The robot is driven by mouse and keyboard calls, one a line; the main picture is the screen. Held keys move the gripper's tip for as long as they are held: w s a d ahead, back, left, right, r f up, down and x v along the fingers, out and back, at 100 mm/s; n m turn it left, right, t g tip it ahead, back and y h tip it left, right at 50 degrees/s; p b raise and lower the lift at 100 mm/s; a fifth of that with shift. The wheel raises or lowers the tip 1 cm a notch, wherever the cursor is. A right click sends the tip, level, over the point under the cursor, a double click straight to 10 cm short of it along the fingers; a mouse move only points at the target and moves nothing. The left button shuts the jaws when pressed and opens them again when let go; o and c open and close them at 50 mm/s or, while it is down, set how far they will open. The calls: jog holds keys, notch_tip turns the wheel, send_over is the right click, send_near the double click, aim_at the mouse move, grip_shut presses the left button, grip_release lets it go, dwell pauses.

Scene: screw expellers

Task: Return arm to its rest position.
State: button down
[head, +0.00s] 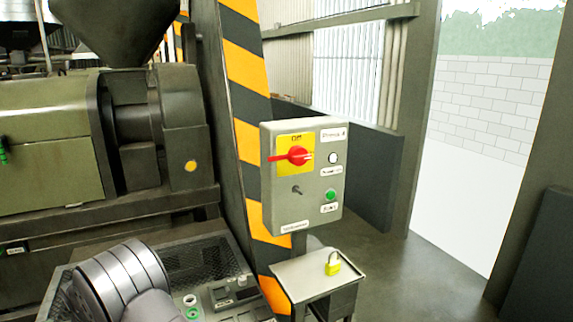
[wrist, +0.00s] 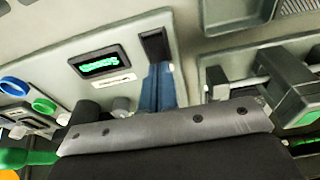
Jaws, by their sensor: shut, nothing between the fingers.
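My gripper (wrist: 160,70) shows in the wrist view as two narrow blue-grey fingers side by side, closed together and holding nothing. A grey and black part of my wrist fills the lower middle and hides what is behind it. The fingers point toward a light grey panel with a small lit green display (wrist: 100,64). I cannot tell how far they are from it. In the head view, a rounded metal link of my arm is at the lower left, and my gripper is not visible there.
A grey control box (head: 330,190) with a red rotary switch (head: 296,156) hangs by a striped post (head: 246,66). A yellow padlock (head: 333,264) sits on a small stand (head: 296,279). Green machinery (head: 45,145) fills the left. Open floor (head: 400,270) lies to the right.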

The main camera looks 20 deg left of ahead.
jog(key=shift+f, duration=0.95)
jog(key=shift+r, duration=0.1)
jog(key=w+d+r+g, duration=0.1)
jog(key=d+r, duration=0.2)
jog(key=r, duration=0.5)
jog(key=w+d+r+g+y, duration=0.1)
jog(key=d+r, duration=0.3)
jog(key=r, duration=0.4)
jog(key=w+d+r+g+y, duration=0.1)
jog(key=w+d+r, duration=0.2)
jog(key=r, duration=0.5)
jog(key=shift+w+d+r, duration=0.15)
jog(key=shift+w+r, duration=0.1)
jog(key=shift+r, duration=0.1)
